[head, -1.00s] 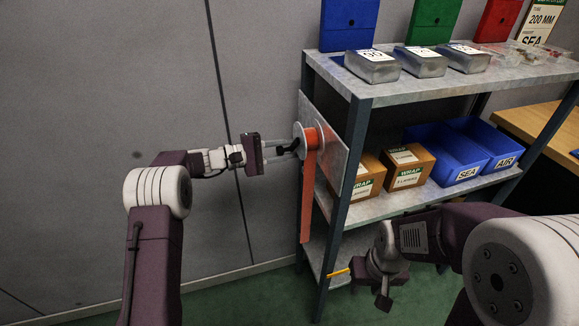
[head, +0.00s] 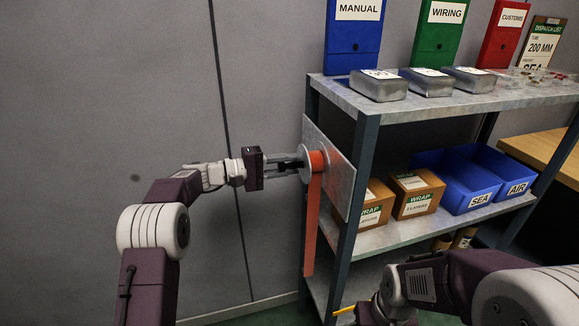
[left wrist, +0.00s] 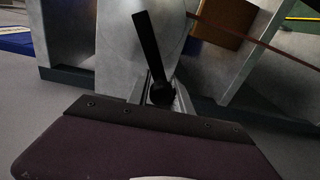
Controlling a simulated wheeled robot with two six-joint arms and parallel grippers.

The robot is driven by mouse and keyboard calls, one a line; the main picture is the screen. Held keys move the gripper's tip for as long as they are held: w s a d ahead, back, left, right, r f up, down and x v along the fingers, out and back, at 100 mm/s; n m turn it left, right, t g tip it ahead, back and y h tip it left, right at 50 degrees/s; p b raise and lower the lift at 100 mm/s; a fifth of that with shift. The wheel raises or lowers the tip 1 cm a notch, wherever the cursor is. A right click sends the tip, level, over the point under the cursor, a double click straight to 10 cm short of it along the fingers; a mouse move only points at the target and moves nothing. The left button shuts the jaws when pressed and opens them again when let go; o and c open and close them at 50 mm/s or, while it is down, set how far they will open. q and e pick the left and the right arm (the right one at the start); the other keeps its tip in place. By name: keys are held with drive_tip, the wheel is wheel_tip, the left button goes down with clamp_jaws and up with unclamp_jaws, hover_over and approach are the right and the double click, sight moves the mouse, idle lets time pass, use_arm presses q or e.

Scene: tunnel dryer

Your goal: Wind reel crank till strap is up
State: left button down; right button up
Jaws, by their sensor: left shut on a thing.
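The reel (head: 306,163) is mounted on a metal plate (head: 342,180) at the shelf's left end. An orange strap (head: 312,230) hangs from it, its lower end around the lower shelf's height. My left gripper (head: 298,165) reaches in from the left, shut on the reel's black crank. In the left wrist view the crank arm (left wrist: 148,45) runs up and slightly left across the reel's pale disc (left wrist: 115,35), and its dark knob (left wrist: 162,94) sits between my fingers. My right gripper is low in the head view, mostly cut off by the bottom edge.
The shelf unit holds metal tins (head: 378,86) on top, with wrap boxes (head: 416,192) and blue bins (head: 470,180) below. Coloured binders (head: 353,40) stand behind. A wooden desk (head: 540,150) is at right. The grey wall at left is clear.

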use_arm(q)
drive_tip(key=shift+f, duration=0.1)
drive_tip(key=c, duration=1.2)
unclamp_jaws()
drive_tip(key=v, duration=0.9)
drive_tip(key=shift+p, duration=0.4)
